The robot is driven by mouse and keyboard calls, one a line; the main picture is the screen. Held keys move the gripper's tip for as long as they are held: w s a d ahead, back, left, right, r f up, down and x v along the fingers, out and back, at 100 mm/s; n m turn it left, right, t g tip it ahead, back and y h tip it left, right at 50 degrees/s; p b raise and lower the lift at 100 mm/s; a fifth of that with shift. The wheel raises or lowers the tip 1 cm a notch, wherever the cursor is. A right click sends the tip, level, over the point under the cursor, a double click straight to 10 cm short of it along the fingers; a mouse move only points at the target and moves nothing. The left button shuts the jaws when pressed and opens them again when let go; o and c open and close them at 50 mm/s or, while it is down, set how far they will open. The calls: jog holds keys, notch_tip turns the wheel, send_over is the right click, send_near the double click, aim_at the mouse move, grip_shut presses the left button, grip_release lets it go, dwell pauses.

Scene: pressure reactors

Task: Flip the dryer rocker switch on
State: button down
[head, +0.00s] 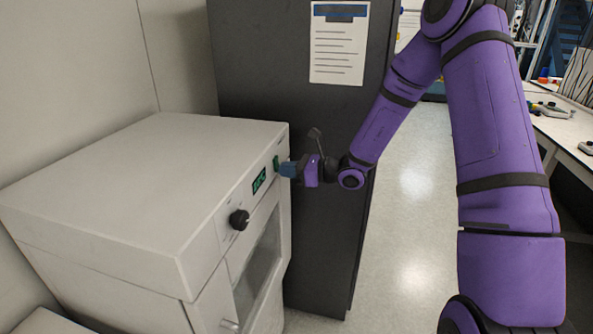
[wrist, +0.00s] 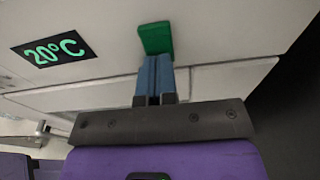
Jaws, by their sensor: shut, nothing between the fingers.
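The dryer (head: 130,190) is a pale box-shaped cabinet at the left in the head view. Its green rocker switch (head: 276,163) is at the far end of the front panel. The switch also shows in the wrist view (wrist: 156,38) at the top centre. My gripper (head: 284,169) is shut, with its blue fingers pointing at the panel. In the wrist view the closed fingertips (wrist: 155,62) are at the lower edge of the green switch and seem to touch it or be very close. I cannot tell which way the rocker is tilted.
A display (wrist: 54,49) beside the switch reads 20°C. A black knob (head: 239,220) and a windowed door (head: 258,262) are on the dryer's front. A dark cabinet (head: 320,230) stands close behind my gripper. Open floor (head: 405,240) lies to the right.

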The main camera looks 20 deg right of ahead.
jog(key=shift+a, duration=0.1)
dwell(0.3)
jog(key=shift+w+a+f+t+y, duration=0.2)
jog(key=shift+a+t+y, duration=0.2)
jog(key=shift+y, duration=0.3)
